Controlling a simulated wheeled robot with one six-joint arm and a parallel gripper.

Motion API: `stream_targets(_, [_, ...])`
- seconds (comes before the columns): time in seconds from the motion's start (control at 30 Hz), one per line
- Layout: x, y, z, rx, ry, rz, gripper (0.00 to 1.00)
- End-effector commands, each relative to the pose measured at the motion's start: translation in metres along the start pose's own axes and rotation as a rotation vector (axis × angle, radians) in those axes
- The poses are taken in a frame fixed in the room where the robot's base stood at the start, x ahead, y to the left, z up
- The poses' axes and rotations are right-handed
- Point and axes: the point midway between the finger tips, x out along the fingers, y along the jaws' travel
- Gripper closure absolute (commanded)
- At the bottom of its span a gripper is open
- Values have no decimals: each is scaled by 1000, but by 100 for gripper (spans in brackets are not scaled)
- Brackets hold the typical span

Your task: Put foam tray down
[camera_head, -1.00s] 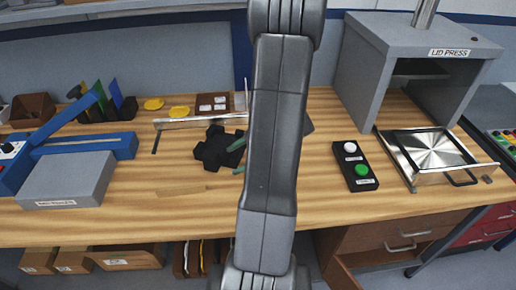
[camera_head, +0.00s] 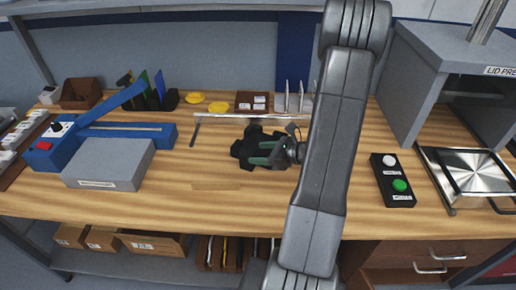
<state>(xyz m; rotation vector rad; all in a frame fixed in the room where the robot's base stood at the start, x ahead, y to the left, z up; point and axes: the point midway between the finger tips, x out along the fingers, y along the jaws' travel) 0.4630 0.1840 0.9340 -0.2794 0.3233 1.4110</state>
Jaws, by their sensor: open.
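A metal rail (camera_head: 245,116) stands behind the tray. A blue sealer (camera_head: 125,135) with a grey block is at left. A button box (camera_head: 391,180) and the lid press (camera_head: 440,75) are at right. Bare wood (camera_head: 225,200) lies in front.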

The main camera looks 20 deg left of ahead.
Motion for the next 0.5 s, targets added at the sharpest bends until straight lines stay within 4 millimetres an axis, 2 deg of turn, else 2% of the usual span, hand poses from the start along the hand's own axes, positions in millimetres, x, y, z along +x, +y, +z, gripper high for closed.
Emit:
stream_targets(0.3, [42,8,5,1,1,4,40])
stream_targets(0.5, [51,7,4,-1,0,0,40])
